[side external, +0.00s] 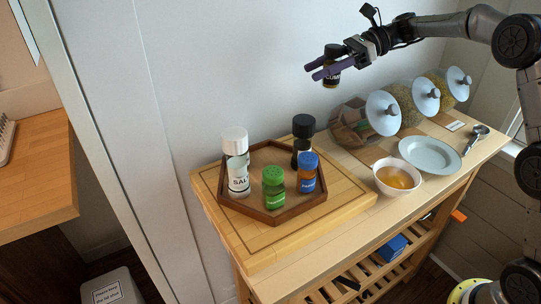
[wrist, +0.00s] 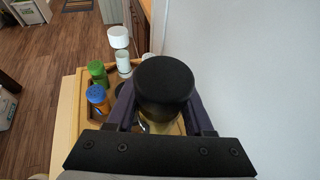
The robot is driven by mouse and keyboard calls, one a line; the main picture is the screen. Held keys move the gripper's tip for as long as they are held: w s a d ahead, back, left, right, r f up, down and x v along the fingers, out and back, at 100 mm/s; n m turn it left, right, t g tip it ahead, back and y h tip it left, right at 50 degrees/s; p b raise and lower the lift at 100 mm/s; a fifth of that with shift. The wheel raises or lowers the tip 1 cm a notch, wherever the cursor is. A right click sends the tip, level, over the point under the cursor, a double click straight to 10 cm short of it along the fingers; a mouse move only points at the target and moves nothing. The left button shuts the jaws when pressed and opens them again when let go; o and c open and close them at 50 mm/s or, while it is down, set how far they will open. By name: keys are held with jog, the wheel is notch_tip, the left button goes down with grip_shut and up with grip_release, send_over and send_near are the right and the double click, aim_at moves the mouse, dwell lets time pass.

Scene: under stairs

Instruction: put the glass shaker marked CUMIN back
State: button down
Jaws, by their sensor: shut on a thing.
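The glass shaker marked CUMIN (side external: 331,77), with a black lid, is held upright in my gripper (side external: 318,72), high above the table near the wall. Its black lid (wrist: 165,84) fills the middle of the wrist view, between the two fingers. A hexagonal wooden tray (side external: 272,217) sits on a wooden board to the lower left. On the tray stand a white-lidded salt shaker (side external: 238,175), a green shaker (side external: 273,190), a blue-lidded shaker (side external: 308,178) and a black-lidded shaker (side external: 302,138). The tray is partly hidden behind my gripper in the wrist view.
A bowl of amber liquid (side external: 397,178), a pale plate (side external: 429,155) and a metal scoop (side external: 475,138) lie to the right. Several tilted glass jars with lids (side external: 382,113) line the wall below my gripper. The air between my gripper and the tray is clear.

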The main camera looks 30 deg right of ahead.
jog(key=w+a+f+n+g, duration=0.35)
jog(key=a+f, duration=0.35)
jog(key=a, duration=0.5)
jog(key=shift+g+y, duration=0.4)
jog(key=shift+g, duration=0.05)
jog(key=shift+w+a+f, duration=0.1)
jog(key=shift+a+f, duration=0.2)
jog(key=shift+f, duration=1.5)
jog(key=shift+a+f, duration=0.25)
jog(key=shift+f, duration=1.6)
jog(key=shift+w+a+f, duration=0.1)
jog(key=shift+a+f, duration=0.2)
jog(key=shift+f, duration=1.5)
jog(key=shift+f, duration=0.15)
jog(key=shift+c, duration=1.4)
grip_release()
